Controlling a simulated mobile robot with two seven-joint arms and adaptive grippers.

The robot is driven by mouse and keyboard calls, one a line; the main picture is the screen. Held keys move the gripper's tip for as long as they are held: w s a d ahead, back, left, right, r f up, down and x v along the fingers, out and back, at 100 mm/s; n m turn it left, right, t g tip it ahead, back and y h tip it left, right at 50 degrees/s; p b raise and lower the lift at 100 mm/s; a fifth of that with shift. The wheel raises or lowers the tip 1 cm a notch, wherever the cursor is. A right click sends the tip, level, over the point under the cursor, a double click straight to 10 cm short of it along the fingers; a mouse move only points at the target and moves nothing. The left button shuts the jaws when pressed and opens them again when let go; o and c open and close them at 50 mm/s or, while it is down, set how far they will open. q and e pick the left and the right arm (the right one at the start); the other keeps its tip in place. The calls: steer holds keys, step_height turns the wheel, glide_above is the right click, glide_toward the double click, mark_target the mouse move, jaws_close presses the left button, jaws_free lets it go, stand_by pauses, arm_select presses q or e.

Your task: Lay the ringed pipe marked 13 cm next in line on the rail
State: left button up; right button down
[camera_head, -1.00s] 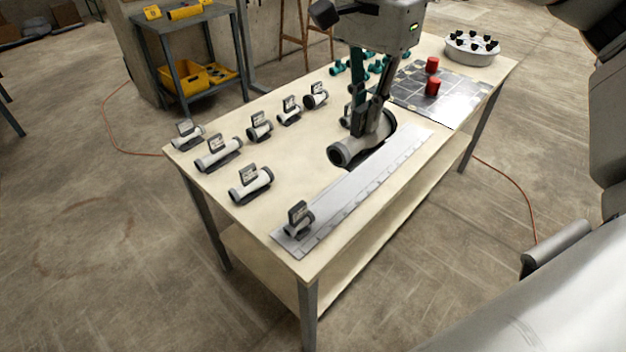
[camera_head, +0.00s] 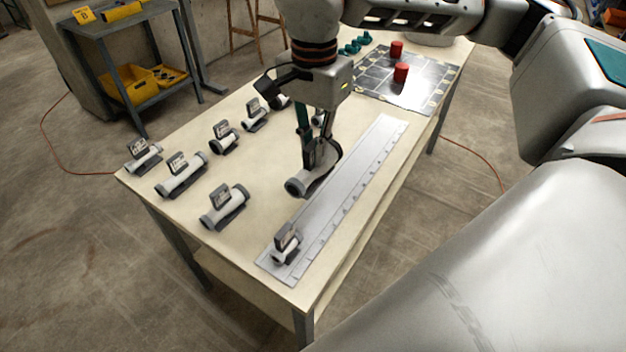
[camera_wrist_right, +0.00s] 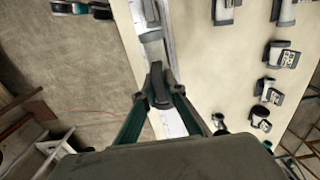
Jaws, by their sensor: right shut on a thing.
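My right gripper (camera_head: 316,152) is shut on a pale pipe with dark end rings (camera_head: 318,180), near the left long edge of the rail. The pipe looks roughly in line with the rail's length; I cannot tell if it touches anything below. Its mark cannot be read. The grey rail (camera_head: 350,173) runs along the table's right side. A short pipe with a tag (camera_head: 286,246) sits at the rail's near end, apart from the held pipe. In the right wrist view the fingers (camera_wrist_right: 160,88) close around the held pipe (camera_wrist_right: 155,52). My left gripper is not in view.
Several tagged pipes, one of them at the front (camera_head: 224,206), stand left on the table (camera_head: 255,180). The rail's far part is clear. A cart (camera_head: 135,60) stands beyond.

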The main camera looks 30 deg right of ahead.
mark_target(314, 166)
step_height(314, 166, down, 3)
steer(key=shift+f, duration=0.85)
step_height(314, 166, down, 4)
steer(key=shift+r+b, duration=0.15)
steer(key=shift+b, duration=0.15)
steer(key=shift+f, duration=0.35)
steer(key=shift+f, duration=0.2)
steer(key=c, duration=2.1)
jaws_free()
